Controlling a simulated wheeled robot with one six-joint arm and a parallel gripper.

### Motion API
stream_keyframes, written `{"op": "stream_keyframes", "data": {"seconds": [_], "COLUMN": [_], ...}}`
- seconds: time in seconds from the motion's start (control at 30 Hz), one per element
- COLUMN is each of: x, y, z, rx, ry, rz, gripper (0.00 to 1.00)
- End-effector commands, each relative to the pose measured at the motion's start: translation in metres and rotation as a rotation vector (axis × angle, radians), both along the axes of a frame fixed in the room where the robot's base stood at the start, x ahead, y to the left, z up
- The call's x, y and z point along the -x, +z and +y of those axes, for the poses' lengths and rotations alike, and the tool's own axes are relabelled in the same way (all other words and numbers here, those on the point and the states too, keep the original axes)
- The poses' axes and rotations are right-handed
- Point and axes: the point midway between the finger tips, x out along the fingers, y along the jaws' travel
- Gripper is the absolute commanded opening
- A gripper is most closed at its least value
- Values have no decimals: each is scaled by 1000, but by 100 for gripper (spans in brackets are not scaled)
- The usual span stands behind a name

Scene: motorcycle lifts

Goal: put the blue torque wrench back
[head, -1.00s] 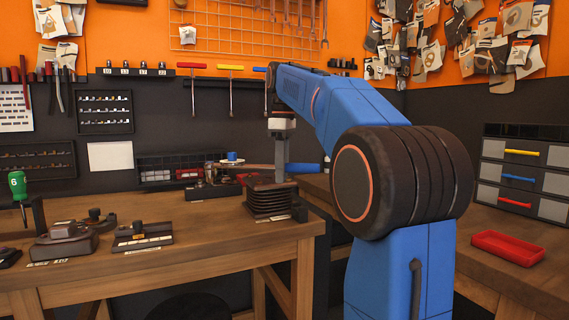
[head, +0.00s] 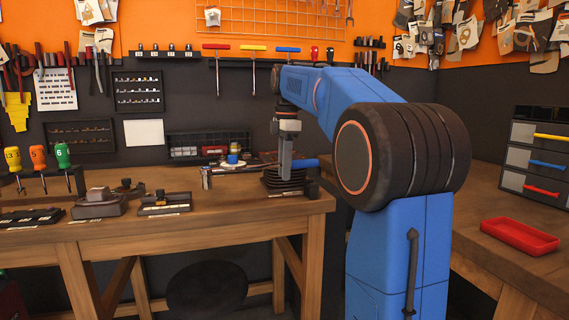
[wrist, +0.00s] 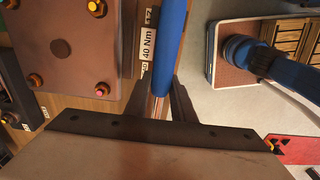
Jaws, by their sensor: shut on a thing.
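The blue torque wrench shows its blue handle (wrist: 170,45) running up the middle of the wrist view, between my gripper's fingers (wrist: 162,103). In the head view my gripper (head: 285,168) hangs over the right end of the wooden bench, with the blue handle (head: 304,163) sticking out to its right. My gripper is shut on the wrench. A label reading 40 Nm (wrist: 148,42) lies beside the handle in the wrist view. The wrench's far end is hard to make out among the things on the bench.
Fixtures (head: 100,205) and screwdrivers (head: 38,158) stand on the bench's left. A red tray (head: 520,236) lies on the right bench.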

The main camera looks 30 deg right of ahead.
Motion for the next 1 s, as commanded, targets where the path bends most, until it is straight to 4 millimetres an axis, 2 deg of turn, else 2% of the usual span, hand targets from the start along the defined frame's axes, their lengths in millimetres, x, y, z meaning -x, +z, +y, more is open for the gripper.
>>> {"op": "stream_keyframes", "data": {"seconds": [0.5, 1.0], "x": [0, 0], "y": [-37, -45], "z": [0, 0], "rx": [0, 0], "ry": [-1, -1], "rz": [-1, -1], "gripper": [0, 0]}}
